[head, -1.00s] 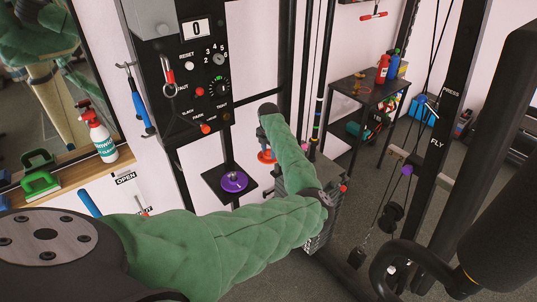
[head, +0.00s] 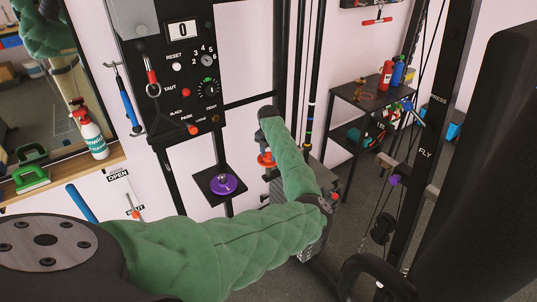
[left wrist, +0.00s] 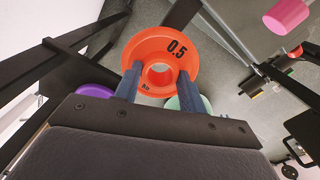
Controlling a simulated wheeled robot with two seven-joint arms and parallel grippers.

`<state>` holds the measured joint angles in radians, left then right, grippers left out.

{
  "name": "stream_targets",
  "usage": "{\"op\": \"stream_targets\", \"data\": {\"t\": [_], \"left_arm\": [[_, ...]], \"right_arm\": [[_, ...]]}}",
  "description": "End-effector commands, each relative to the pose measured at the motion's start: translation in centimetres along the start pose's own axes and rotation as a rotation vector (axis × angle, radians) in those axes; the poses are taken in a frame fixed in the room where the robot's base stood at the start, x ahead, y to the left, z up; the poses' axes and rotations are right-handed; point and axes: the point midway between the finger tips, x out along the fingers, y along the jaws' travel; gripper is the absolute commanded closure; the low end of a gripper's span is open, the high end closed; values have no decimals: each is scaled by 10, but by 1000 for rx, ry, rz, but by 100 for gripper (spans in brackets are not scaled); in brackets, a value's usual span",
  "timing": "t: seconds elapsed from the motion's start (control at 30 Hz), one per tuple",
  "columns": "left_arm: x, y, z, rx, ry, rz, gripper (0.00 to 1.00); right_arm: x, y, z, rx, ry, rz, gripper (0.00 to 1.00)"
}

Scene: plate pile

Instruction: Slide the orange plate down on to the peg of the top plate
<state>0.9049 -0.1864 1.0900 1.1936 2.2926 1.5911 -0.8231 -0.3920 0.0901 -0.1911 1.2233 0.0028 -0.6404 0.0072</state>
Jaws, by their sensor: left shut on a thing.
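The orange plate (left wrist: 159,48), a ring marked 0.5 with a hole in its middle, is held between the two blue fingers of my left gripper (left wrist: 160,86), which is shut on it. In the head view the orange plate (head: 265,160) shows only in part beside my green-sleeved left forearm, which hides most of the gripper. A grey weight stack (head: 315,246) stands below and right of it, partly behind my arm. I cannot make out its top plate or peg clearly. My right gripper is not in view.
A purple plate (head: 223,184) lies on a small black shelf (head: 208,175) left of the orange one. A control panel (head: 190,75) hangs above. Black uprights and cables (head: 402,150) stand at the right. A side table (head: 372,98) holds bottles farther back.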

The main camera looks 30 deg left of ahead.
Motion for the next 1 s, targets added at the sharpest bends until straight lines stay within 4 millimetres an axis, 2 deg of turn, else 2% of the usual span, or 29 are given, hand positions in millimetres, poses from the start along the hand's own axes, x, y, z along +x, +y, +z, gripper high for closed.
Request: {"op": "stream_targets", "data": {"t": [0.5, 1.0], "left_arm": [[-18, -1, 1, 0, -2, 0, 100], [-15, 0, 0, 0, -1, 0, 100]], "right_arm": [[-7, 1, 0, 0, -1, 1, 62], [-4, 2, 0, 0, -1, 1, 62]]}}
